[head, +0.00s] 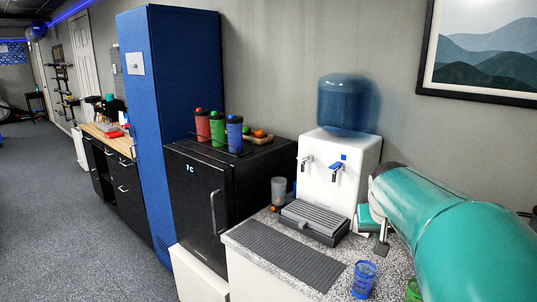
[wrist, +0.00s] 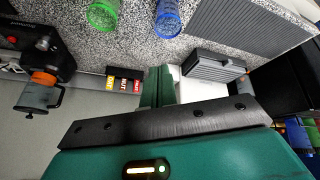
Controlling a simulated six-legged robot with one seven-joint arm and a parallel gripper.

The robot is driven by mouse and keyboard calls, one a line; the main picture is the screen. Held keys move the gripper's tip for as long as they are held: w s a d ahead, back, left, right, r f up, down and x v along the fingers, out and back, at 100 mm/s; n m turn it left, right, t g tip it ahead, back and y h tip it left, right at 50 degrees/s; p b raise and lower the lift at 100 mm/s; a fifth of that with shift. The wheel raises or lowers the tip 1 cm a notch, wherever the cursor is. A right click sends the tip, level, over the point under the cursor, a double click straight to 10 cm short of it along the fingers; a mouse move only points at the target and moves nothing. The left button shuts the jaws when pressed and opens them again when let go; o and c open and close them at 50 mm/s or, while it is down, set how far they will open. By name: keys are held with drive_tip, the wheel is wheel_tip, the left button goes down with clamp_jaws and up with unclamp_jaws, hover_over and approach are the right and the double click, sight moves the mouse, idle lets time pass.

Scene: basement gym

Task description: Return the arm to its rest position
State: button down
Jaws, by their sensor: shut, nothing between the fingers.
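My arm, teal and thick, comes in from the right in the head view, over the counter (head: 285,258) beside the water dispenser (head: 345,180). My gripper (wrist: 158,88) shows in the wrist view with its two green fingers together, shut and empty. In the head view its end is partly hidden by the arm, near the dispenser's right side. A blue cup (head: 364,280) and a green cup (head: 413,290) stand on the counter close to the arm. The blue cup (wrist: 168,18) and green cup (wrist: 103,15) also show at the top of the wrist view.
A drip tray (head: 314,222) and a grey ribbed mat (head: 285,255) lie on the counter. A black fridge (head: 190,200) bears several bottles. A blue locker (head: 175,100) stands behind it. A black machine (wrist: 45,65) is in the wrist view. The floor at left is clear.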

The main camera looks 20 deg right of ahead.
drive_tip(key=s+a+f+n+y, duration=0.1)
drive_tip(key=s+a, duration=0.3)
drive_tip(key=a, duration=0.5)
drive_tip(key=s+a+f+n+t+y, duration=0.1)
drive_tip(key=s+a+f+n, duration=0.1)
drive_tip(key=a, duration=0.7)
drive_tip(key=s+a+f+n+y, duration=0.1)
drive_tip(key=s+a+n+y, duration=0.1)
drive_tip(key=s+a, duration=0.4)
drive_tip(key=a+n, duration=0.1)
drive_tip(key=a, duration=0.3)
drive_tip(key=shift+f, duration=0.4)
drive_tip(key=shift+s+d, duration=0.1)
drive_tip(key=shift+d, duration=0.2)
